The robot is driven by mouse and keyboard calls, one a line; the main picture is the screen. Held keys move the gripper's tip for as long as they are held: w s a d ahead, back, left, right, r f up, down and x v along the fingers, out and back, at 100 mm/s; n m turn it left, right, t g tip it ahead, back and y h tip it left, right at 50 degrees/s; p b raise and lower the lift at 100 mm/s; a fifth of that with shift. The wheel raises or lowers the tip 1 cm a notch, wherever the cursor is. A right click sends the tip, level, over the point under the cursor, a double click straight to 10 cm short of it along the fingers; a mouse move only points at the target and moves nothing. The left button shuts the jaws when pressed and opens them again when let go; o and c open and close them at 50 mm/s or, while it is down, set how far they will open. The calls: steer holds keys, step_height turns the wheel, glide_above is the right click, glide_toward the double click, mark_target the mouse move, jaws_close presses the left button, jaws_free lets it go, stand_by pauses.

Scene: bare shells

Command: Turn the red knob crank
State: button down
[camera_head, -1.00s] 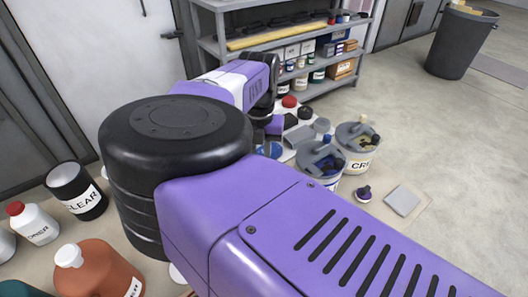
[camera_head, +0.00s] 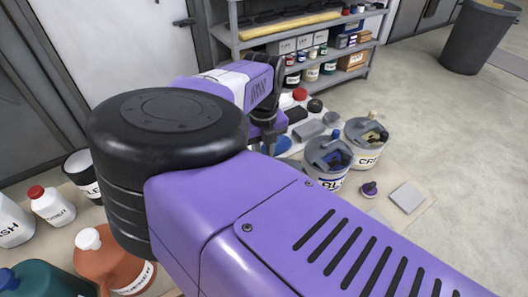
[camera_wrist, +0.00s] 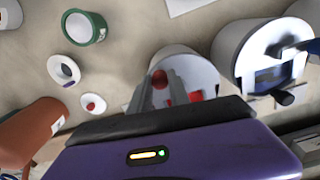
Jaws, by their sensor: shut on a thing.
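In the wrist view, the red knob (camera_wrist: 160,78) shows at the left side of my grey fingers, above a pale round can top (camera_wrist: 192,68). My gripper (camera_wrist: 177,90) is over that can, with its fingers close together around red parts, so it is shut on the knob crank. The fingers hide most of the crank, and its handle angle cannot be told. In the head view, my purple arm hides the crank, and my gripper (camera_head: 270,138) shows only partly, low among the cans.
A blue-labelled can (camera_head: 326,165) and a cream-labelled can (camera_head: 366,145) stand just right of my gripper. In the wrist view, a green-rimmed can (camera_wrist: 84,27) and an orange jug (camera_wrist: 30,130) are at the left. A shelf (camera_head: 300,55) stands behind. Open floor lies at the right.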

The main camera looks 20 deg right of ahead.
stand_by(0.4)
steer(key=c, duration=1.2)
jaws_free()
steer(key=shift+c, duration=0.2)
step_height(320, 180, up, 8)
steer(key=shift+f+b, duration=0.1)
steer(key=shift+b, duration=0.45)
